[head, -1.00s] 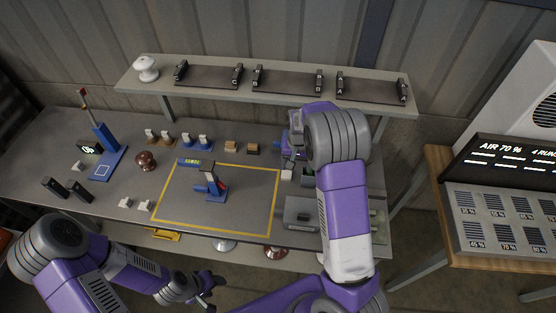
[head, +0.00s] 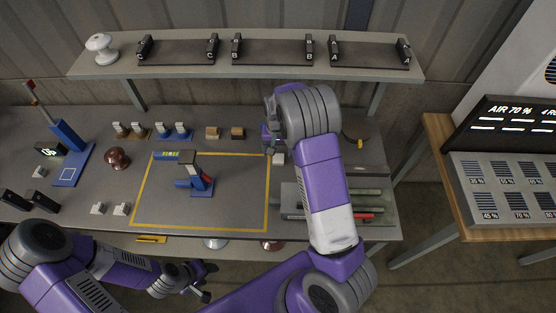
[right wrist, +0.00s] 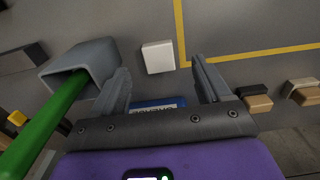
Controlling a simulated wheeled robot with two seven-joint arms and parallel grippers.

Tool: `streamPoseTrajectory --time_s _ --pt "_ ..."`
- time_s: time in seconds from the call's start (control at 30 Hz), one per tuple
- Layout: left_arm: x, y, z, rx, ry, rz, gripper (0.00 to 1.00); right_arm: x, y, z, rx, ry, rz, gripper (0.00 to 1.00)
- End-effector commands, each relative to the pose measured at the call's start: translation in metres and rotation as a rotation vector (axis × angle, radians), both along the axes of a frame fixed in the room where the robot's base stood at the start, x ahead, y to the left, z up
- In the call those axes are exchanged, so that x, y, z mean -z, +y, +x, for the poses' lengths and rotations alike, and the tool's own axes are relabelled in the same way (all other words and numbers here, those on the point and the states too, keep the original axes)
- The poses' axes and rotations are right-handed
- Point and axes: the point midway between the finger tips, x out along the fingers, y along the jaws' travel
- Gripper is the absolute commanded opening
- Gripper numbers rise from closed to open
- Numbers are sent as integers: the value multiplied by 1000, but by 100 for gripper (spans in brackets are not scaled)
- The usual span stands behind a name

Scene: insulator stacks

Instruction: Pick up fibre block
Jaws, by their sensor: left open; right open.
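Two small blocks sit on the bench behind the yellow-lined area, a tan block (head: 212,133) and a darker brown-topped block (head: 237,133). A white block (head: 278,159) sits right of that area. I cannot tell for certain which is the fibre block. My right gripper (head: 269,137) is over the bench close to the white block. In the right wrist view my right gripper (right wrist: 160,80) is open and empty, with the white block (right wrist: 158,57) beyond its fingertips, apart from them. My left gripper (head: 208,283) is open and empty in front of the bench.
A grey holder (right wrist: 80,68) with a green rod (right wrist: 45,125) stands beside one right finger. A blue labelled item (right wrist: 155,103) shows between the fingers. A blue-and-dark fixture (head: 199,178) stands inside the yellow outline. A shelf (head: 225,70) runs behind.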

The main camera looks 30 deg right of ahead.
Motion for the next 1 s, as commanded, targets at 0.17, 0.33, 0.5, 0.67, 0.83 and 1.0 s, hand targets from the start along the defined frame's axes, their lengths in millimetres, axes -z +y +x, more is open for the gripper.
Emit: streamPoseTrajectory --time_s 0.17,0.33,0.5,0.67,0.83,1.0 --pt "4 0 0 0 0 0 53 20 -2 -1 0 3 -1 77" --pt "9 0 0 0 0 0 53 46 -3 -1 0 3 -1 77" --pt "10 0 0 0 0 0 53 52 -3 0 0 -1 -1 77" --pt "10 0 0 0 0 0 53 51 -3 -1 0 -1 -1 70" --pt "10 0 0 0 0 0 53 51 -3 -1 0 0 0 44" --pt "10 0 0 0 0 0 53 51 -3 -1 0 0 0 18"
